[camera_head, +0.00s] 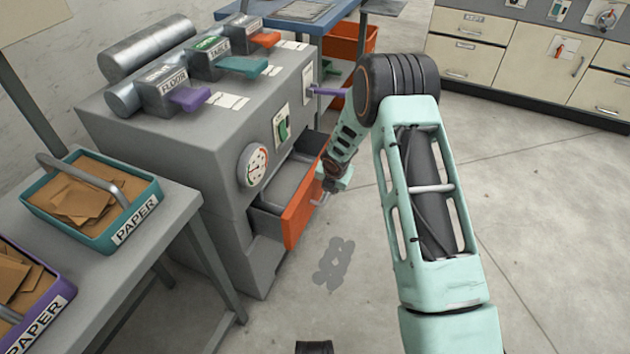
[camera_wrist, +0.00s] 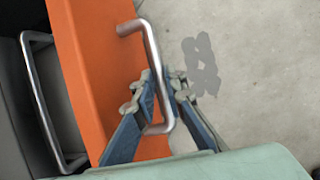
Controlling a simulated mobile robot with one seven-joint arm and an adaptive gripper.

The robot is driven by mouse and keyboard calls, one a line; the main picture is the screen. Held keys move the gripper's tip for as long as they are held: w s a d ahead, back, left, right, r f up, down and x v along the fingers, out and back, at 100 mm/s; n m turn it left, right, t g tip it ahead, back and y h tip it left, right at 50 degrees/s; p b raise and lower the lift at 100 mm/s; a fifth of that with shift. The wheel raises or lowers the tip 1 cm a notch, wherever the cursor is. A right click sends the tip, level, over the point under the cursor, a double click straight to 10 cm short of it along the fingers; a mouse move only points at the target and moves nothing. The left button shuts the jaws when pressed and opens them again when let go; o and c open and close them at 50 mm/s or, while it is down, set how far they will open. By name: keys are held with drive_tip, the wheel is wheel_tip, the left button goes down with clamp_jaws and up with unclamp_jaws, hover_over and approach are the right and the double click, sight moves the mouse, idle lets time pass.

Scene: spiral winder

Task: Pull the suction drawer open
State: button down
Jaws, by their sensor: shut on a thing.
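The suction drawer has an orange front (camera_head: 301,211) low on the grey winder machine. It stands out from the machine body, and its grey inside shows behind the front. In the wrist view the orange front (camera_wrist: 85,60) carries a bent metal bar handle (camera_wrist: 151,48). My gripper (camera_wrist: 160,88) is shut on this handle, with one blue finger on each side of the bar. In the head view my gripper (camera_head: 328,186) is at the drawer front's right side, partly hidden by my arm.
A grey part with a metal bar (camera_wrist: 42,95) shows inside the drawer. A gauge (camera_head: 254,165) and a green switch (camera_head: 282,128) are on the machine above. A table with paper trays (camera_head: 137,219) stands at left. The floor (camera_head: 340,310) before the drawer is clear.

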drive_tip(key=s+d, duration=0.3)
drive_tip(key=d, duration=0.5)
drive_tip(key=s+d, duration=0.3)
drive_tip(key=d, duration=0.6)
drive_tip(key=shift+s+d, duration=0.15)
drive_tip(key=c, duration=2)
unclamp_jaws()
drive_tip(key=shift+o, duration=0.2)
drive_tip(key=shift+r, duration=0.1)
drive_tip(key=v, duration=1.1)
drive_tip(key=shift+r, duration=0.3)
drive_tip(key=shift+s, duration=0.2)
